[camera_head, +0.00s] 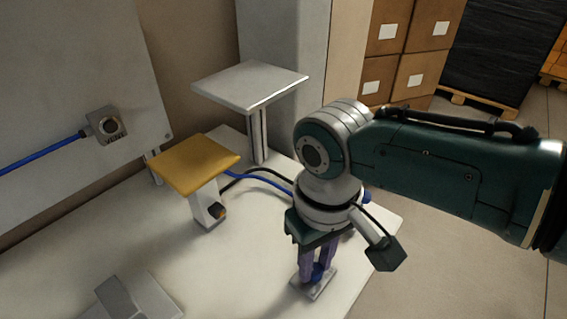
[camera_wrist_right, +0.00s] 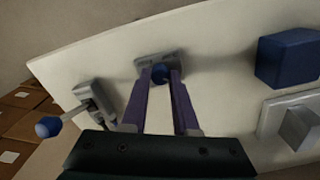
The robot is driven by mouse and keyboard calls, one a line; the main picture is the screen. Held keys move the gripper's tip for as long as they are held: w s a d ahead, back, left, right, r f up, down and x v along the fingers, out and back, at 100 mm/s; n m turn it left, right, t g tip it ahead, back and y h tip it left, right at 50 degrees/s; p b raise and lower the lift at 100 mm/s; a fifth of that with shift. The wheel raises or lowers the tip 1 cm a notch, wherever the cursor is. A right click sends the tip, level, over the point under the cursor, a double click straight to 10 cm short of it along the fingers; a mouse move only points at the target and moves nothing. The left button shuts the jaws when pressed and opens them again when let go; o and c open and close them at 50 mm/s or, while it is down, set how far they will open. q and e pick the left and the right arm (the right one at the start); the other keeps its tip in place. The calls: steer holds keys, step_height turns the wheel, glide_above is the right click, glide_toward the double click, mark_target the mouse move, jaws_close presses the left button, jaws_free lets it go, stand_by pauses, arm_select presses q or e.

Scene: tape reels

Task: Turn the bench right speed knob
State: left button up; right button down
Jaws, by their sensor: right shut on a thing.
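The speed knob is a small blue knob (camera_head: 318,272) on a grey base plate (camera_head: 312,290) near the right front edge of the white bench (camera_head: 255,265). In the right wrist view the knob (camera_wrist_right: 159,74) sits between the far ends of two purple fingers. My right gripper (camera_head: 317,270) points down over the knob and is shut on it, a finger on each side. The fingers hide part of the knob, so its turn angle cannot be read. My left gripper is in neither view.
A yellow-topped stand (camera_head: 195,163) and a grey-topped stand (camera_head: 250,84) rise from the bench. A grey block (camera_head: 118,298) is at front left. In the wrist view, a lever with a blue ball (camera_wrist_right: 48,127) stands left and a blue box (camera_wrist_right: 288,58) right.

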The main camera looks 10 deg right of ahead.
mark_target(315, 269)
steer(key=n, duration=0.6)
steer(key=shift+n, duration=0.3)
stand_by(0.5)
steer(key=c, duration=0.7)
jaws_free()
step_height(315, 269, up, 10)
steer(key=p, duration=0.3)
steer(key=shift+p, duration=0.35)
steer(key=shift+s, duration=0.1)
